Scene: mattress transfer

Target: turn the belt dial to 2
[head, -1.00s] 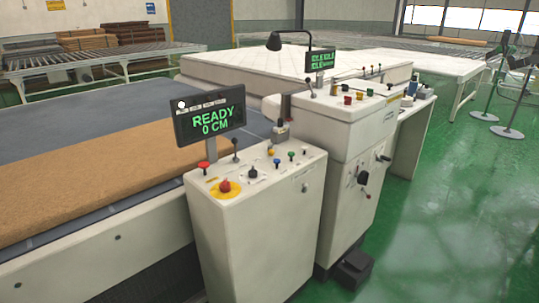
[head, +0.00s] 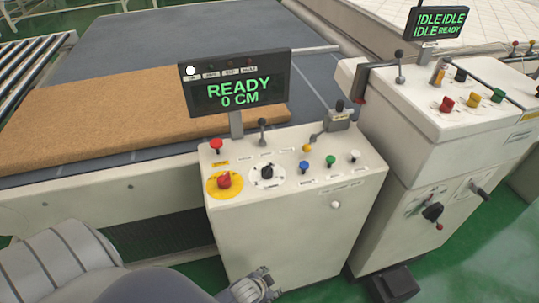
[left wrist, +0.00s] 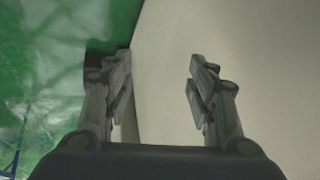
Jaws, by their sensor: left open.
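The belt dial appears to be the black knob (head: 266,172) on a white round plate, on top of the near white control cabinet (head: 290,235) in the head view. Its label and pointer setting are too small to read. My left gripper (head: 258,287) is low in front of that cabinet, below its top and apart from the knob. In the left wrist view the left gripper (left wrist: 160,75) is open and empty, with the pale cabinet side and green floor beyond. My right gripper is in neither view.
A red emergency button (head: 224,181) on a yellow disc sits left of the knob. A lever (head: 262,133) and a screen (head: 235,82) reading READY 0 CM stand behind. Coloured buttons (head: 305,167) lie to the right. A brown mattress slab (head: 100,115) lies on the belt.

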